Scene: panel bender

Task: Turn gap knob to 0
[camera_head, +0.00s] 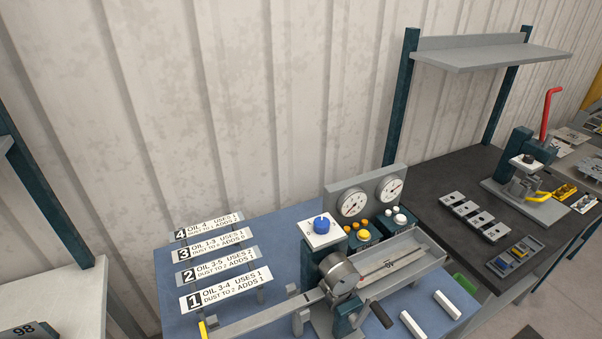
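The bender (340,289) stands on a blue-topped bench, with a silver round drum and a dark handle (381,315). I cannot tell from any label which knob is the gap knob. A yellow button or knob (363,236) and a white one (399,219) sit on the blocks to the right, with small orange and white ones beside them. Two round dial gauges (352,203) stand behind. Neither of my grippers is in view.
Several numbered sign plates (225,289) stand on the bench's left part. A grey tray (428,257) and two white bars (447,304) lie at the right. A dark bench (439,219) with a red-levered press (525,163) stands farther right, under a grey shelf (490,54).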

